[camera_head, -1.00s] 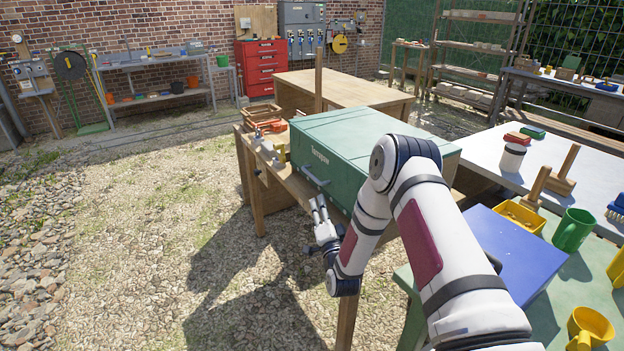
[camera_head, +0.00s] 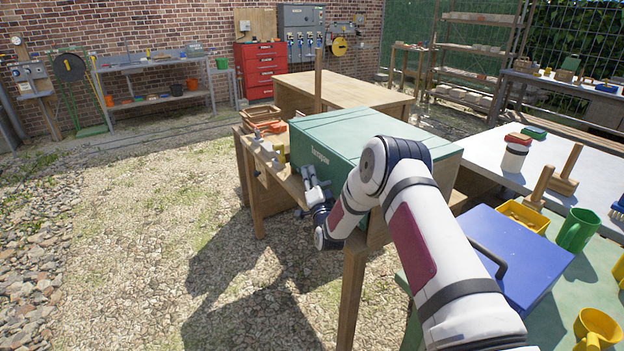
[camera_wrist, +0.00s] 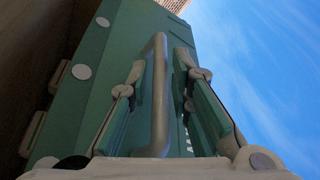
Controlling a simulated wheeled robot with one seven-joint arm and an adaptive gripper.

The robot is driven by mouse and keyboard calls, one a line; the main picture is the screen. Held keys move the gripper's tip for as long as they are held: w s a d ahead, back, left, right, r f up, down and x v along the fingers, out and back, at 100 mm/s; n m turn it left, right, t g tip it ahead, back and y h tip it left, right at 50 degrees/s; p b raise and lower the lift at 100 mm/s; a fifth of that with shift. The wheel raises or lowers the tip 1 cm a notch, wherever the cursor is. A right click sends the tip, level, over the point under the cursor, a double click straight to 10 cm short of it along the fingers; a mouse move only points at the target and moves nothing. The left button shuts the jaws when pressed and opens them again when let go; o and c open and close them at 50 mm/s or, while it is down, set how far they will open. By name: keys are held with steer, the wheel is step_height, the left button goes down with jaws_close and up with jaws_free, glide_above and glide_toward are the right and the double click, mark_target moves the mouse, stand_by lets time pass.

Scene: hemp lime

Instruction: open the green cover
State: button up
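The green cover (camera_head: 390,122) is the top of a green box with white lettering on its front (camera_head: 320,157). It lies closed on a wooden table. In the wrist view, a grey bar handle (camera_wrist: 160,90) stands out from the green face (camera_wrist: 105,65). My gripper (camera_head: 310,178) is at the front of the box and hides the handle in the head view. In the wrist view, my gripper's (camera_wrist: 161,68) two fingers lie on either side of the handle, with gaps visible. The gripper looks open; contact with the handle cannot be told.
A wooden tray (camera_head: 262,125) sits on the table (camera_head: 257,157) left of the box. A blue box (camera_head: 515,260), a yellow tray (camera_head: 522,216) and a green mug (camera_head: 577,229) stand on the right. Open gravel (camera_head: 150,230) lies to the left.

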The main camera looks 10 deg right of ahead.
steer(key=shift+c, duration=0.6)
jaws_close()
